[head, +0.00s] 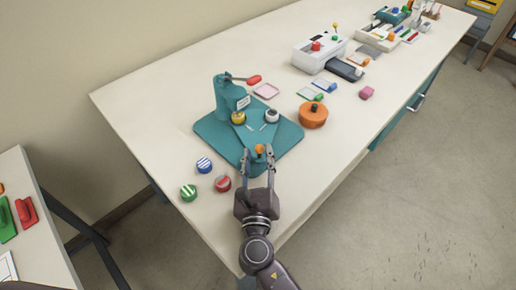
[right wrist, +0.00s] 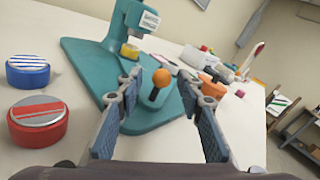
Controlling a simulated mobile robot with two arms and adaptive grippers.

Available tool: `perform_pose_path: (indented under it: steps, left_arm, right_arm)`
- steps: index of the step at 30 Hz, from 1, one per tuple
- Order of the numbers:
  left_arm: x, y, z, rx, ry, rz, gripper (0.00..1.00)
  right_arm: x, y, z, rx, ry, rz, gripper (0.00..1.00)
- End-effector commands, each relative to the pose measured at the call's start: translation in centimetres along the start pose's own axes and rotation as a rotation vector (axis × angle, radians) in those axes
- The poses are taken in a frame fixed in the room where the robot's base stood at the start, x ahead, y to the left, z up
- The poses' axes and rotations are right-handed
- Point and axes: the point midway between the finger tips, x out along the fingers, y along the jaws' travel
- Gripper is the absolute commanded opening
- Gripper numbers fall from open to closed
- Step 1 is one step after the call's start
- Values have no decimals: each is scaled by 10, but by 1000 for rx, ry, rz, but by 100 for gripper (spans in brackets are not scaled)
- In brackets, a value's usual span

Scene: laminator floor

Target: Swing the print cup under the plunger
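The teal press (head: 230,97) has a red-ended lever (head: 253,79) and stands on a teal base plate (head: 213,127). A yellow-rimmed cup (head: 238,118) sits below the press head, and a white cup with a dark centre (head: 271,116) sits to its right. I cannot tell which is the print cup. The yellow one also shows in the right wrist view (right wrist: 130,51). An orange knob (right wrist: 161,77) on a dark stem stands at the plate's near edge. My right gripper (head: 258,151) is open, its fingers on either side of the knob. My left gripper is not in view.
Blue (head: 204,165), green (head: 188,192) and red (head: 222,183) striped round pieces lie left of my right gripper. An orange round box (head: 312,116) stands right of the plate. A white machine (head: 318,50) and trays are farther back. The table's left rear is clear.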

Motion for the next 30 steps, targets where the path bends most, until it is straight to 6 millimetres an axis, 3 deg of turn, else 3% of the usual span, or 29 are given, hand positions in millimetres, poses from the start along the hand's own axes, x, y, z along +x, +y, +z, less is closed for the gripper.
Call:
perform_pose_path:
  steps: [6,12,18,30]
  left_arm:
    - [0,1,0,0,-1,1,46]
    - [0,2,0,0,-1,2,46]
    - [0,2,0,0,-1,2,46]
    - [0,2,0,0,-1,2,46]
  right_arm:
    - [-50,1,-1,1,3,3,35]
    - [-81,1,-1,0,2,3,35]
    - [-92,1,0,0,1,2,35]
    - [-92,1,0,1,1,1,35]
